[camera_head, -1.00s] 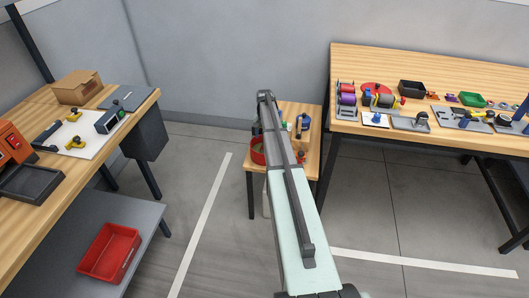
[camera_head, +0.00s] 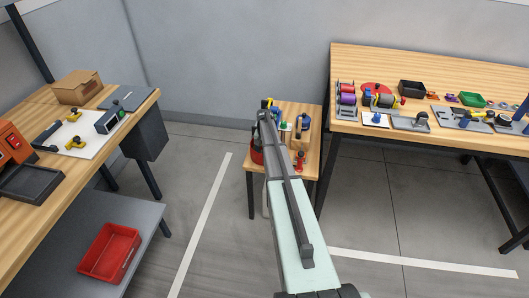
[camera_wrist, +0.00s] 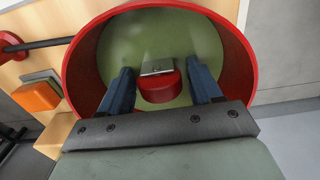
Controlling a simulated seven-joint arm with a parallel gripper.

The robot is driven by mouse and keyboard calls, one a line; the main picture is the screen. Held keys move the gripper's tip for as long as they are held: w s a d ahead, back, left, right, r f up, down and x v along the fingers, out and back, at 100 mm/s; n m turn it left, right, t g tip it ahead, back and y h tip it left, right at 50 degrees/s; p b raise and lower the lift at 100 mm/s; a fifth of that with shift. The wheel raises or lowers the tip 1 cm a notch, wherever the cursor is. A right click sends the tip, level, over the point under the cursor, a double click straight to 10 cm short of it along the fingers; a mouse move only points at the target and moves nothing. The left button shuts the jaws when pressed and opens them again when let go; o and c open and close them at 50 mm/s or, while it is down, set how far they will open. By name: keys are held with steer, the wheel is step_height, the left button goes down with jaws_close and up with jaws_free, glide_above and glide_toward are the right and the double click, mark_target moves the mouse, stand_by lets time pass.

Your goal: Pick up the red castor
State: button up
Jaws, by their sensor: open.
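The red castor (camera_wrist: 160,88), with a red wheel and a grey metal plate, lies inside a round red tub (camera_wrist: 240,50) with a green floor. My gripper (camera_wrist: 159,67) is open, with one dark blue finger on each side of the castor in the wrist view. The fingers reach into the tub, and gaps show between them and the castor. In the head view the tub (camera_head: 256,157) stands on the small wooden table (camera_head: 284,174), partly behind my arm. The castor and fingers are hidden there.
Several small items crowd the small table, including a wooden block (camera_head: 301,133) and a red-based object (camera_head: 299,160) to the right of my arm. An orange block (camera_wrist: 37,96) lies left of the tub. A larger workbench (camera_head: 430,68) stands close on the right.

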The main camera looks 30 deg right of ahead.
steer(key=shift+c, duration=0.3)
jaws_close()
steer(key=shift+r, duration=0.15)
